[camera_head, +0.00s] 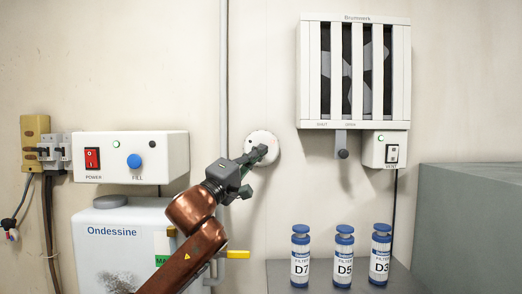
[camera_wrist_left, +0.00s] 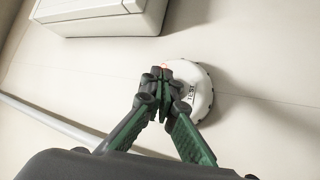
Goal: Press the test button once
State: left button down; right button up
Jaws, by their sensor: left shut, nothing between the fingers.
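A round white wall unit (camera_head: 261,138) is fixed to the wall near the middle of the head view. It also shows in the left wrist view (camera_wrist_left: 203,90), with small dark lettering on its face and a small red glow near the fingertips. I cannot make out the test button itself; the fingers cover part of the unit's face. My left gripper (camera_head: 262,151) is shut and empty, with its tips in front of the unit. In the left wrist view its fingertips (camera_wrist_left: 160,76) overlap the unit's left edge. I cannot tell whether they touch. My right gripper is not in view.
A white box with a red power switch (camera_head: 92,158) and blue fill knob (camera_head: 134,161) is at left. A louvred vent unit (camera_head: 313,75) and vent switch (camera_head: 392,153) are at right. Several capped bottles, including D5 (camera_head: 344,255), stand below. A grey pipe (camera_head: 224,70) runs vertically nearby.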

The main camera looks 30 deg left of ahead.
pick_arm(q)
jog(key=shift+w+f, duration=0.1)
jog(key=shift+w, duration=0.15)
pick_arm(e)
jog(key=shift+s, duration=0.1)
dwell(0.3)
pick_arm(q)
jog(key=shift+s, duration=0.15)
jog(key=shift+w+a, duration=0.2)
jog(key=shift+w, duration=0.3)
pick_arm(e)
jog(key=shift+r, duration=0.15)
